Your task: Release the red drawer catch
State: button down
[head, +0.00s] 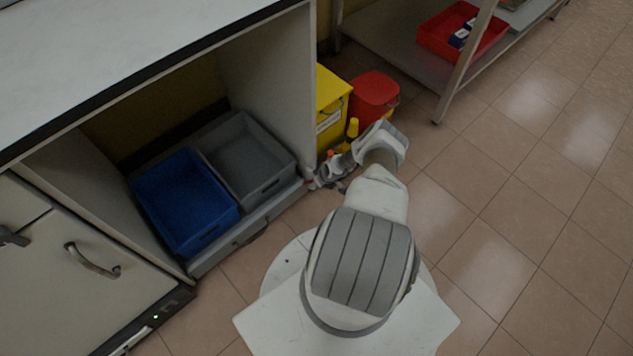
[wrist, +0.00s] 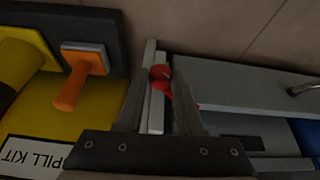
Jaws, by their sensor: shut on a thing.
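The red drawer catch (wrist: 160,74) is a small red piece with a rounded end, in the middle of the wrist view at the cabinet's side panel. It sits between the two fingers of my gripper (wrist: 165,82), which is shut on it. Part of the catch is hidden by the right finger. In the head view my gripper (head: 322,176) is low at the drawer's right end. The grey drawer (head: 222,247) stands under the counter, its front (wrist: 245,86) to the right in the wrist view, with a curved handle (wrist: 304,88).
The drawer holds a blue bin (head: 180,205) and a grey bin (head: 246,160). A yellow spill kit box (head: 330,100), with an orange-handled tool (wrist: 75,85), stands close beside my gripper. A red bucket (head: 374,95) is behind. The floor to the right is clear.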

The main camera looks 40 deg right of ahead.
jog(key=c, duration=0.5)
grip_release()
jog(key=shift+c, duration=0.2)
jog(key=p+v, duration=0.9)
jog(key=v, duration=0.8)
jog(key=shift+r, duration=0.2)
